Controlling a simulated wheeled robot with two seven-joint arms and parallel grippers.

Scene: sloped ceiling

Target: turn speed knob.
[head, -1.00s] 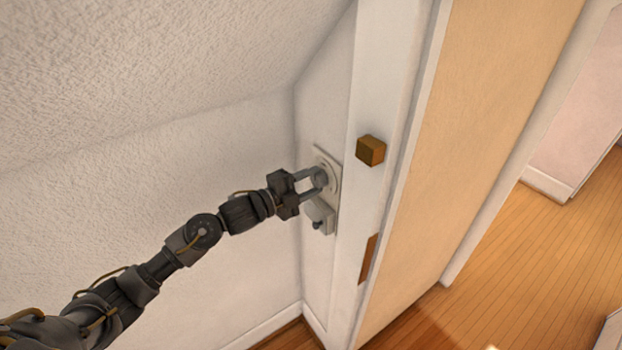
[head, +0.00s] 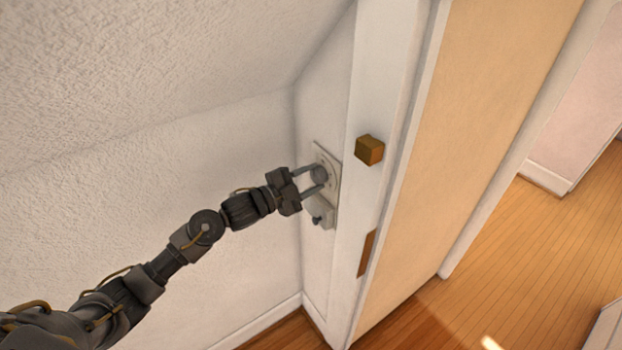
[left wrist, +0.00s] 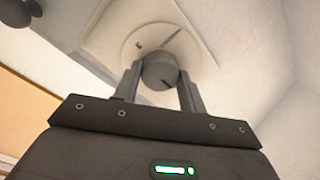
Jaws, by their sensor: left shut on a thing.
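The speed knob (head: 320,174) is a round grey knob on a pale wall plate (head: 330,160), set on the narrow wall beside the door frame. In the left wrist view the knob (left wrist: 160,72) sits in front of a round dial with a dark mark on its face. My left gripper (head: 318,178) has its two fingers on either side of the knob and is shut on it. It also shows in the left wrist view (left wrist: 160,85), a finger at each side of the knob. My right gripper is in neither view.
A small box with a dark knob or switch (head: 317,218) sits just below the plate. A brown block (head: 369,149) sticks out from the white door frame (head: 375,80). The sloped ceiling (head: 150,60) comes down on the left. Open wooden floor (head: 540,260) lies to the right.

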